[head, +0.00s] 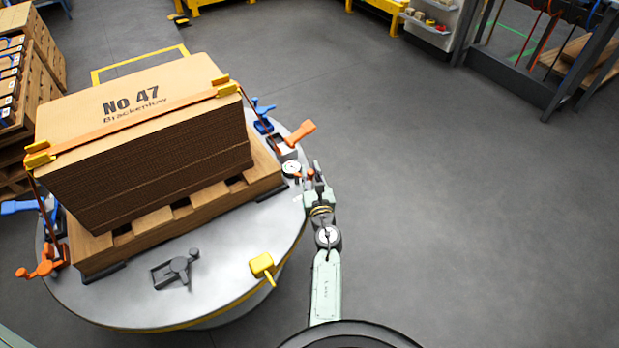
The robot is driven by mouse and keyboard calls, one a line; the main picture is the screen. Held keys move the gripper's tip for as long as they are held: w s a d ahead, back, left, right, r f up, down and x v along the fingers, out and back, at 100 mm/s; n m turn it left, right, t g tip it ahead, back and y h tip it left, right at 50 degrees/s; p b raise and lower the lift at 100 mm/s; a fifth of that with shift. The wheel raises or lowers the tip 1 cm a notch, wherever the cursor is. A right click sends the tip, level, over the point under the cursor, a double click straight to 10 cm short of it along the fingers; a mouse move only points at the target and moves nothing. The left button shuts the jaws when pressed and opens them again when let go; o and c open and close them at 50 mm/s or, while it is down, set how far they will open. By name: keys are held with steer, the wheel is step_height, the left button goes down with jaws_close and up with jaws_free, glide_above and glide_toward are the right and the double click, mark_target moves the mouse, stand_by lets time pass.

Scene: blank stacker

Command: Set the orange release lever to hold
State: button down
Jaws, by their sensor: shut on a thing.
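A small orange release lever (309,174) shows beside a round white dial gauge (291,168) at the right rim of the round table. My gripper (314,177) reaches in from the lower right and is shut on the lever at the table's edge. The fingers hide part of the lever, and its setting marks are too small to read. A larger orange handle (300,133) stands just above, beside a blue lever (263,113), apart from my gripper.
The round grey table (215,255) carries a wooden pallet (180,215) with a strapped cardboard stack (150,150). A yellow handle (263,266) and a dark grey latch (178,268) sit at its front. Orange (42,264) and blue levers stand at left. Floor at right is clear.

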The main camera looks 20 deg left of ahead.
steer(key=n+g+y+b, duration=0.1)
steer(key=w+n+y, duration=0.1)
steer(key=g+y+b, duration=0.1)
steer(key=shift+w+f+n+g+y+b, duration=0.15)
steer(key=shift+w+n+g+y+b, duration=0.15)
steer(key=shift+n, duration=0.1)
steer(key=n+g+y+b, duration=0.1)
steer(key=n+g+b, duration=0.1)
steer(key=g+b, duration=0.1)
steer(key=w+a+n+g+y+b, duration=0.1)
steer(key=n+g+y+b, duration=0.1)
steer(key=b, duration=0.3)
steer(key=w+n+g+y+b, duration=0.1)
steer(key=n+g+b, duration=0.1)
steer(key=g+b, duration=0.1)
steer(key=shift+a+f+n+g+y+b, duration=0.15)
steer(key=shift+f+n+g+y+b, duration=0.2)
steer(key=shift+b, duration=0.3)
steer(key=shift+w+a+r+n+g+b, duration=0.2)
steer(key=shift+n+g+b, duration=0.15)
steer(key=shift+g+b, duration=0.6)
steer(key=shift+a+r+n+g+y+b, duration=0.2)
steer(key=shift+n+g+b, duration=0.25)
steer(key=shift+b, duration=0.5)
steer(key=shift+r, duration=0.1)
steer(key=c, duration=1.4)
jaws_free()
steer(key=shift+c, duration=0.2)
